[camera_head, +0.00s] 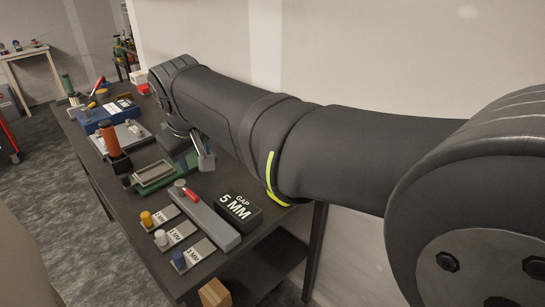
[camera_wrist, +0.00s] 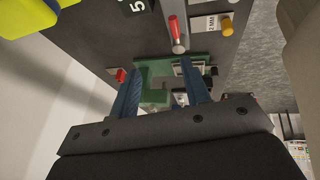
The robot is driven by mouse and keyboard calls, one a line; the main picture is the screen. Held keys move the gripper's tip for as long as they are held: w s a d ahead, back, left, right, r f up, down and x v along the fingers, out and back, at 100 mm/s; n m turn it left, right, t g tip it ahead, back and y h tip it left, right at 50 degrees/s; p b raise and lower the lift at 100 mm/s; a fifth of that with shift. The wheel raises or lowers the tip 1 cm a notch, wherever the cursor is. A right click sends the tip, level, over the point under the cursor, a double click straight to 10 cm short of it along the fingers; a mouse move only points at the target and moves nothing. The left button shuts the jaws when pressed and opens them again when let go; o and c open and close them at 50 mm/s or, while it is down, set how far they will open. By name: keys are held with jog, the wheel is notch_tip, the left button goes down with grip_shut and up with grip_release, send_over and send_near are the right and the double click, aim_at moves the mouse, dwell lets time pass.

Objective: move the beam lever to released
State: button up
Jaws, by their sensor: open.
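A red-handled lever with a silver end (camera_head: 187,190) sits on a long grey bar (camera_head: 213,220) near the front of the bench. I take it for the beam lever, though no label shows. In the wrist view the red lever (camera_wrist: 174,30) is at top centre, beyond my fingertips and apart from them. My gripper (camera_wrist: 160,80) is open, its two blue fingers spread above a green fixture (camera_wrist: 152,97). Nothing is visibly held between them. In the head view my arm hides part of the bench, and the gripper (camera_head: 200,150) shows only partly near the green fixture (camera_head: 155,175).
An orange cylinder (camera_head: 108,138) and a blue tray (camera_head: 100,118) stand farther back.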

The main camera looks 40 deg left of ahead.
jog(key=s, duration=0.3)
send_near(192, 194)
jog(key=x, duration=0.9)
jog(key=shift+a, duration=0.1)
grip_shut()
